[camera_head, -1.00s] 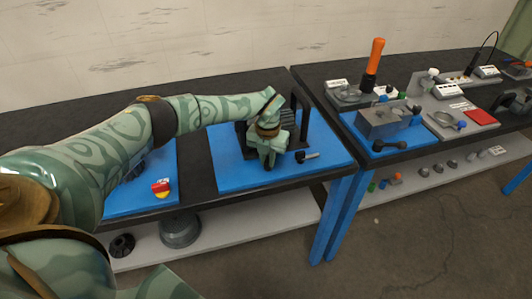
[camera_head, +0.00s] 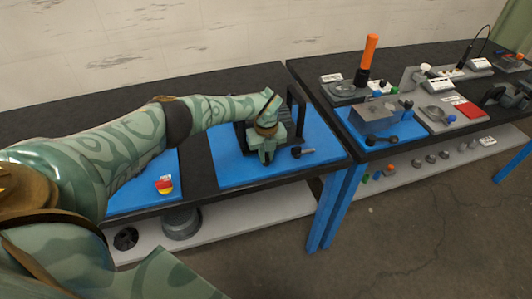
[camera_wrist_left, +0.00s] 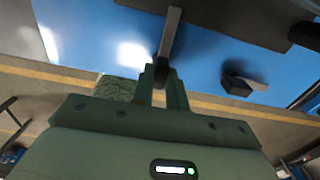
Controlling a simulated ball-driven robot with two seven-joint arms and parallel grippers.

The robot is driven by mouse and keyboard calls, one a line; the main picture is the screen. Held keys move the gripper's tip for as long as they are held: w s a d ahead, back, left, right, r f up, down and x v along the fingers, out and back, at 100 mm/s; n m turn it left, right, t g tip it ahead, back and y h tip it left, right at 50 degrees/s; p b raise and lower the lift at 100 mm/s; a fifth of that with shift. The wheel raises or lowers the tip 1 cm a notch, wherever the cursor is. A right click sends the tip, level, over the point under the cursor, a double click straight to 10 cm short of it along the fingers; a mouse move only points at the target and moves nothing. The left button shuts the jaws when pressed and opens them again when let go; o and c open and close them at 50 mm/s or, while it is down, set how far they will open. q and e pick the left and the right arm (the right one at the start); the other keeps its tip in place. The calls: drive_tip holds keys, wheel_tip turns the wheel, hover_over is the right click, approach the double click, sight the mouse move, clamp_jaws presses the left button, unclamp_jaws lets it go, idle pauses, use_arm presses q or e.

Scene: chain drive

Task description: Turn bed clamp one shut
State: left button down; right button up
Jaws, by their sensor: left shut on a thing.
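My left gripper (camera_head: 267,158) is at the front of a dark machine bed (camera_head: 242,135) on the blue mat (camera_head: 232,173). In the left wrist view my left gripper (camera_wrist_left: 163,88) is shut on the dark end of a grey clamp lever (camera_wrist_left: 171,38). The lever runs from the fingers toward the top of that view. A second lever with a dark knob (camera_head: 297,152) lies to the right of the gripper, apart from it; a dark knob (camera_wrist_left: 236,82) also shows in the left wrist view. I cannot tell the clamps' numbers. My right gripper is not in view.
A red and yellow button (camera_head: 164,185) sits on the left blue mat. The right table (camera_head: 330,97) carries an orange-handled tool (camera_head: 370,55) and several fixtures. The mat's front right is clear.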

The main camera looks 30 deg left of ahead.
sight(266, 156)
use_arm(q)
drive_tip(key=shift+w+r, duration=0.1)
drive_tip(key=shift+r, duration=0.05)
drive_tip(key=c, duration=1.4)
unclamp_jaws()
drive_tip(key=shift+r, duration=0.35)
wheel_tip(266, 156, up, 16)
drive_tip(key=p, duration=0.3)
drive_tip(key=shift+f, duration=0.25)
drive_tip(key=shift+f, duration=0.1)
